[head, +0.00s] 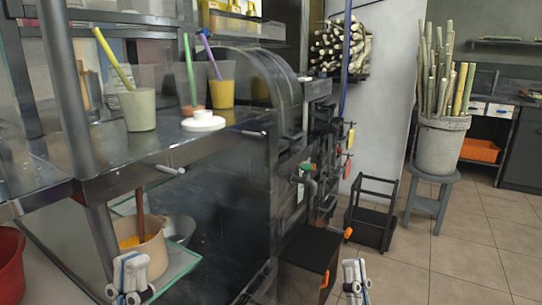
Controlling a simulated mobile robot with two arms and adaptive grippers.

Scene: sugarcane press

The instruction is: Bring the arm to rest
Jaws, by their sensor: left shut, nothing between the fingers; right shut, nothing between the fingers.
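My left gripper (129,276) is at the bottom left, in front of the lower shelf with the beige pot. Its fingers are together and it holds nothing. My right gripper (354,278) is at the bottom, right of the middle, next to a dark box. It is also shut and empty. Only the ends of both grippers show; the rest of the arms is below the picture. Neither gripper appears to touch anything, though the depth between the left one and the pot is hard to tell.
The sugarcane press (318,150) and its dark counter (60,170) fill the left and middle. Cups with straws stand on the counter. A beige pot (152,256) sits below. A dark box (305,262), a black rack (372,225) and a stool (428,206) with a cane bucket (442,142) stand rightward. Tiled floor (470,260) is clear.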

